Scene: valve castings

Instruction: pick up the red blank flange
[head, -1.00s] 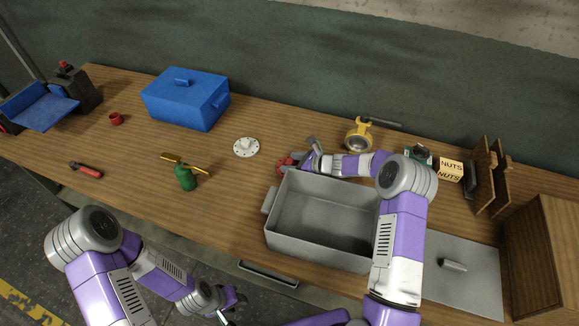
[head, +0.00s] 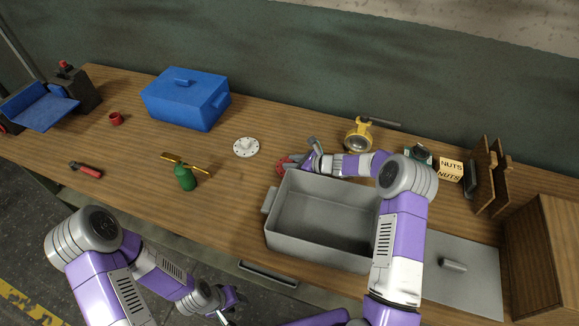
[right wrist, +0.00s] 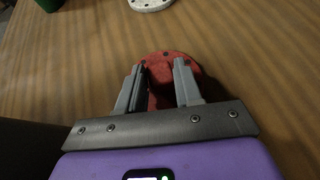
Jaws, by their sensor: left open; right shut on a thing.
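The red blank flange (head: 284,162) is at the middle of the wooden bench, just behind the grey open bin, partly hidden by my right gripper. In the right wrist view the flange (right wrist: 172,62) is a red disc with bolt holes, and my right gripper (right wrist: 162,75) is shut on its raised middle part between the two fingers. Whether the flange touches the bench I cannot tell. My right gripper (head: 298,158) reaches over from the right in the head view. My left gripper (head: 232,302) is open and empty, low in front of the bench.
The grey bin (head: 270,200) is empty, under my right arm. A white flange (head: 246,147), a green oil can (head: 185,178), a blue toolbox (head: 186,98) and a red-handled screwdriver (head: 86,169) are left of it. A yellow valve part (head: 358,135) and nuts box (head: 451,169) stand right.

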